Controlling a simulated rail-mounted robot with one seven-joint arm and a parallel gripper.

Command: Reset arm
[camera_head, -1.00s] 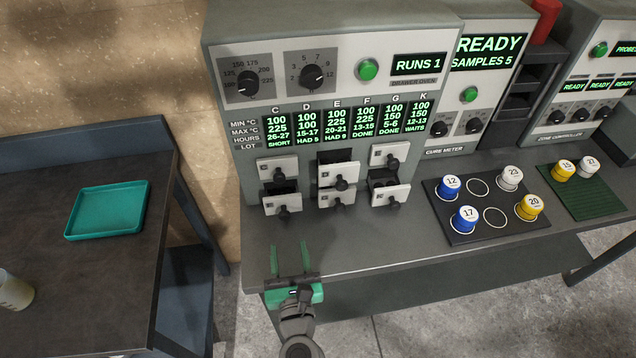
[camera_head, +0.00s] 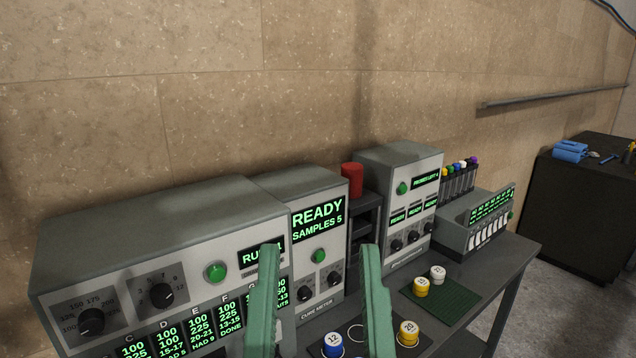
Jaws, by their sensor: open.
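My gripper (camera_head: 318,255) rises into the bottom middle of the head view. Its two green fingers stand upright and well apart, with nothing between them. The fingers show in front of the drawer oven (camera_head: 170,220) and the cure meter (camera_head: 318,215). The rest of my arm and the gripper body are below the picture edge.
Jars numbered 12 (camera_head: 333,344) and 20 (camera_head: 408,333) stand on a dark tray. Two more jars (camera_head: 421,287) are on a green mat (camera_head: 455,303). A red cylinder (camera_head: 352,180) stands behind. A dark cabinet (camera_head: 585,210) holds blue items at right. The upper wall area is clear.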

